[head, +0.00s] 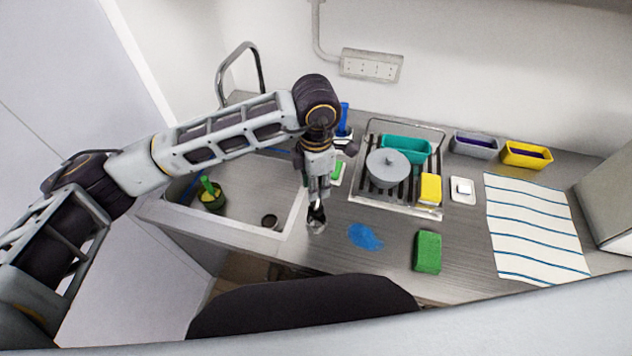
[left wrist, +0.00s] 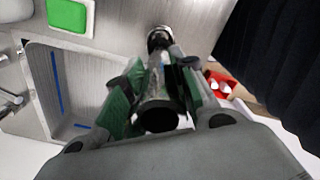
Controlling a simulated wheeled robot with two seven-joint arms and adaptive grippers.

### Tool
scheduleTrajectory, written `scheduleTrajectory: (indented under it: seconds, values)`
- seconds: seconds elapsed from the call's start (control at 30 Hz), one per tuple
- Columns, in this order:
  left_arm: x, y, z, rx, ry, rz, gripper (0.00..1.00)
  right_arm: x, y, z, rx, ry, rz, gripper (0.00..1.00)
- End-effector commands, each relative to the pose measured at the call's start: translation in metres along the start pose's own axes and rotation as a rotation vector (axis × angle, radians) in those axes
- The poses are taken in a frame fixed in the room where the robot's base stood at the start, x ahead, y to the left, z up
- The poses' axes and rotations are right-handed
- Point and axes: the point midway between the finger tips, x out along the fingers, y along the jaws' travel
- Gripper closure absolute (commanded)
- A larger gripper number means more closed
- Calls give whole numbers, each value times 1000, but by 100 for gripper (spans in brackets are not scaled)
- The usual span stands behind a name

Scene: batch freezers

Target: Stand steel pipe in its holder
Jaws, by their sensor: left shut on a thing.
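My left gripper (head: 318,188) reaches down over the counter just right of the sink and is shut on the steel pipe (head: 316,216). The pipe's shiny lower end shows below the fingertips, at or close to the counter; I cannot tell whether it touches. In the left wrist view the fingers (left wrist: 160,95) close around the pipe, with its far end (left wrist: 158,38) beyond them. A blue item in a white cup (head: 343,130) stands behind the arm; I cannot tell whether this cup is the pipe's holder. My right gripper is not in view.
A blue puddle (head: 365,236), green sponge (head: 428,252) and striped towel (head: 532,228) lie on the counter. A green block on a white dish shows in the wrist view (left wrist: 68,14).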

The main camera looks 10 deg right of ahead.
Motion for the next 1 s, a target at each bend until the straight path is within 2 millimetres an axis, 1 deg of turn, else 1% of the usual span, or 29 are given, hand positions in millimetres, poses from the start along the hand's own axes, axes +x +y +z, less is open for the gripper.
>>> scheduleTrajectory:
  seconds: [0.37,0.57,0.77,1.0]
  values:
    - [0,0,0,-5,0,1,93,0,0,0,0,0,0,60]
    - [3,0,0,-4,0,0,93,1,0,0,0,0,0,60]
    - [12,0,0,-5,0,1,93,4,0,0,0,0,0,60]
    - [30,0,0,-4,1,-1,93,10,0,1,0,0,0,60]
